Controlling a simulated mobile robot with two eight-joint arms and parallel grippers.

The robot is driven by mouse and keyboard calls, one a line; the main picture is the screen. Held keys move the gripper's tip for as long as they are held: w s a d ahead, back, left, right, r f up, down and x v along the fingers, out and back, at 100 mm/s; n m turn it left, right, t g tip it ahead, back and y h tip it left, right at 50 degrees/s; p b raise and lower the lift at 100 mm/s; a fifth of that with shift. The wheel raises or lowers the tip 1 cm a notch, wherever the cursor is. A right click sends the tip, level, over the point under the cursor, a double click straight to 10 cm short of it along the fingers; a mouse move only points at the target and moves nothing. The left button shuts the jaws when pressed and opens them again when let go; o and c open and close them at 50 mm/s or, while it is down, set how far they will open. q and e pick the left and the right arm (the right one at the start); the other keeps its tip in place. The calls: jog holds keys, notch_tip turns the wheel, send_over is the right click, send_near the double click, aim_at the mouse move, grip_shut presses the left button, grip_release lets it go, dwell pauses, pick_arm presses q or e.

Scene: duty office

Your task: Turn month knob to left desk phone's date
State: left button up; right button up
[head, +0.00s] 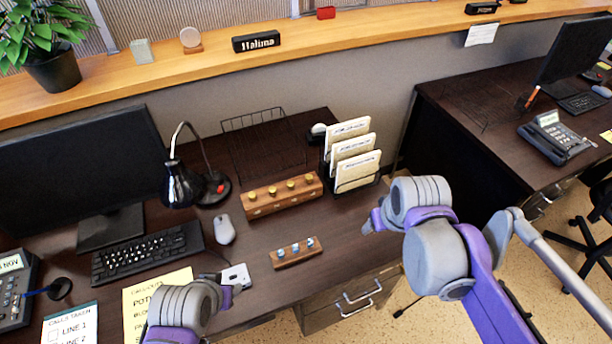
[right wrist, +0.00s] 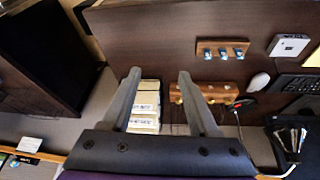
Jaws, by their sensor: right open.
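The left desk phone (head: 14,290) is at the left edge of the head view, partly cut off; its lit display (head: 11,264) is too small to read surely. A wooden block with several brass knobs (head: 282,196) stands mid-desk; it shows upside down in the right wrist view (right wrist: 212,92). A smaller wooden block with three blue-and-silver knobs (head: 297,252) lies nearer the front edge, also in the wrist view (right wrist: 222,49). I cannot tell which knob is the month knob. My right gripper (right wrist: 159,75) is open and empty, right of both blocks. My left gripper (head: 226,289) is low at the front edge, its fingers largely hidden.
A black desk lamp (head: 180,185), mouse (head: 224,229), keyboard (head: 147,251) and monitor (head: 80,170) stand left of the blocks. A card rack (head: 352,160) stands behind right. A small white box (head: 237,275) lies by my left gripper. Another phone (head: 553,140) is on the right desk.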

jog(key=w+a+r+n+g, duration=0.1)
jog(key=w+a+r+n, duration=0.15)
jog(key=w, duration=0.85)
jog(key=n+g+p, duration=0.1)
jog(key=n+g, duration=0.2)
jog(key=n, duration=0.3)
send_over(309, 177)
notch_tip(309, 177, down, 9)
notch_tip(309, 177, down, 9)
jog(key=shift+r+b, duration=0.1)
jog(key=shift+b, duration=0.45)
jog(key=shift+f, duration=0.8)
jog(key=shift+c, duration=0.2)
grip_shut()
